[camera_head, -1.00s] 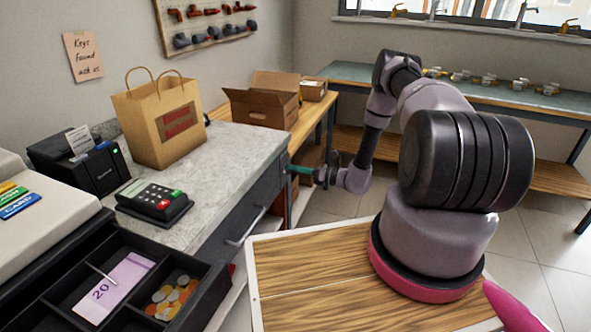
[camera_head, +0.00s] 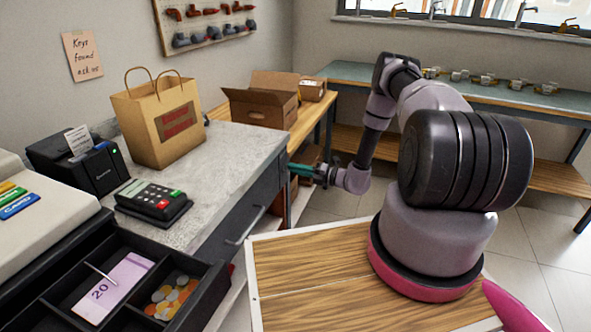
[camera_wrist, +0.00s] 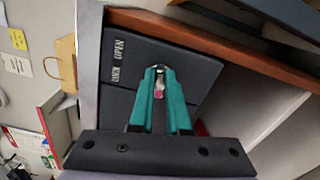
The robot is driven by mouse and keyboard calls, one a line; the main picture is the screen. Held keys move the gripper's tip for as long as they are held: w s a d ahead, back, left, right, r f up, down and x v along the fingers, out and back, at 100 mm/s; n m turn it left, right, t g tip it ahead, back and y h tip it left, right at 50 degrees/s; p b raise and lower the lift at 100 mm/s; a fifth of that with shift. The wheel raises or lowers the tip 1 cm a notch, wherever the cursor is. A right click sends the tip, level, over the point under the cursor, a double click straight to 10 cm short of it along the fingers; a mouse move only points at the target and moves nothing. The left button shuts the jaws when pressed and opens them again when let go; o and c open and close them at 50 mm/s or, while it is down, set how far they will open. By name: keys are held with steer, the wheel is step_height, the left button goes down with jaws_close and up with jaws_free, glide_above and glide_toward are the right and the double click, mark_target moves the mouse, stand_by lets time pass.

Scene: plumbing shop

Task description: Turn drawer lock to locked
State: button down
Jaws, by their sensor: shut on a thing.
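The dark drawer front (camera_wrist: 128,55) fills the upper middle of the wrist view, with the words LOCK and OPEN printed in white on it. My gripper (camera_wrist: 159,72) has teal fingers and is closed on the drawer lock (camera_wrist: 159,84), a small metal and pinkish piece between the fingertips. The fingers hide most of the lock, so I cannot tell which word it points to. In the head view my gripper (camera_head: 292,169) reaches the far end of the counter's drawer front (camera_head: 257,198), which has a bar handle.
A grey counter (camera_head: 225,150) holds a paper bag (camera_head: 160,122), a card terminal (camera_head: 154,200) and a receipt printer (camera_head: 80,162). An open cash drawer (camera_head: 215,285) juts out at the lower left. Cardboard boxes (camera_head: 262,104) stand on the wooden bench behind.

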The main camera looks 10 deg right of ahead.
steer(key=shift+d+f+m, duration=0.1)
steer(key=shift+m, duration=0.9)
steer(key=c, duration=0.9)
jaws_free()
steer(key=v, duration=1)
steer(key=shift+s+d, duration=0.25)
steer(key=shift+d, duration=0.1)
